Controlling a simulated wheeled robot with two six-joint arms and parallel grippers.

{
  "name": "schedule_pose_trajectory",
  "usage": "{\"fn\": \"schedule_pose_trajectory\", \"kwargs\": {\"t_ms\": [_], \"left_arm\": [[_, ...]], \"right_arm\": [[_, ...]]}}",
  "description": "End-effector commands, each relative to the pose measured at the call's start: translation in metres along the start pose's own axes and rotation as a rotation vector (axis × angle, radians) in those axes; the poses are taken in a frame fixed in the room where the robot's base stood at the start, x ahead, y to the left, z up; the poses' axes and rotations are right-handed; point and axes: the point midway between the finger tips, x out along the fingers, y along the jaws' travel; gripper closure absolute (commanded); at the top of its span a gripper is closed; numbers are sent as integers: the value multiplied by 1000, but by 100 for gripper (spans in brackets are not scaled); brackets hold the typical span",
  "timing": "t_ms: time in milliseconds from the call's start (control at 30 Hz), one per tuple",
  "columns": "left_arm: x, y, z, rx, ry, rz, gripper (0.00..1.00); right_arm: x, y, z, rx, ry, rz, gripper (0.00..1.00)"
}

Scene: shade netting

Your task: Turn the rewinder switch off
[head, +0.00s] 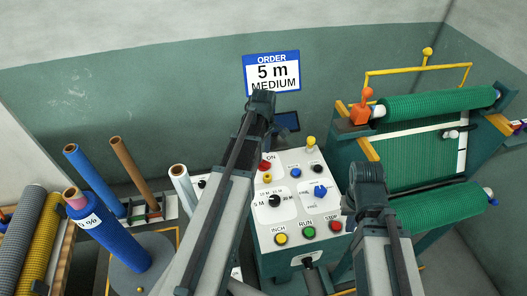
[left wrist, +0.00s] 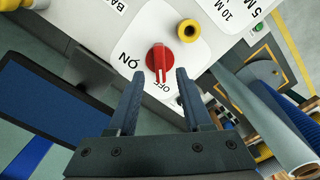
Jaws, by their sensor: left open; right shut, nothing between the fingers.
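The red rotary switch (head: 264,165) is at the upper left of the white control panel, partly hidden by my left arm in the head view. In the left wrist view the red knob (left wrist: 159,58) stands just beyond and between the fingertips of my left gripper (left wrist: 160,77), which is open. Its white line points down in that picture toward the OFF lettering (left wrist: 163,88); the ON lettering (left wrist: 131,62) is to its left. Contact between fingers and knob cannot be told. In the head view the left fingers are hidden behind my arm. My right gripper's fingers are not visible.
The console (head: 290,215) carries other dials and buttons. A dark screen (head: 287,121) is behind it. Green netting rolls (head: 435,104) stand right; a blue roll (head: 105,235) and other tubes stand left.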

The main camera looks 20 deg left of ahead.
Motion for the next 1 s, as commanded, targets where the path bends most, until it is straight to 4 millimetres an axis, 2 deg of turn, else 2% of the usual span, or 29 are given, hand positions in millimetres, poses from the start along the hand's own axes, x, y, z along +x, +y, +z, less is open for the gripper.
{"fn": "schedule_pose_trajectory", "kwargs": {"t_ms": [33, 500, 667, 1000], "left_arm": [[-16, 0, 0, 0, 0, 0, 50], [-85, 0, 0, 0, 0, 0, 50], [-95, 0, 0, -1, 0, 0, 50], [-95, 0, 0, -1, 0, 0, 50]], "right_arm": [[-16, 2, 1, 2, 0, -1, 100], [-85, 8, 6, 0, -3, -1, 100], [-95, 9, 6, 1, -3, -1, 100], [-94, 9, 6, 1, -3, -1, 100]]}}
